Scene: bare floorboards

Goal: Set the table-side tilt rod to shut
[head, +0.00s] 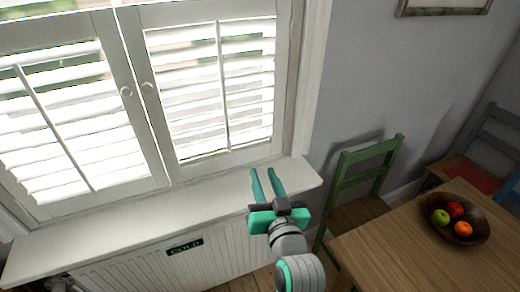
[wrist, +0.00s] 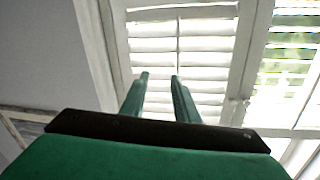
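The table-side tilt rod (head: 223,85) is the thin white upright bar at the middle of the right shutter panel (head: 160,135). The panel's white slats show bright light, with darker gaps near the top; their exact tilt is hard to tell in the glare. My gripper (head: 264,171) is open and empty, its two teal fingers apart, in front of the sill and below and right of the rod. The wrist view looks rolled over. It shows the rod (wrist: 178,38) beyond the open fingers (wrist: 160,76), with nothing between them.
The left panel has its own rod (head: 55,128). Round knobs (head: 126,91) sit on the meeting stiles. Below are a white sill (head: 120,214) and a radiator cover with a "COLD" sign (head: 185,247). A green chair (head: 341,180), a table (head: 400,262) and a fruit bowl (head: 483,234) stand right.

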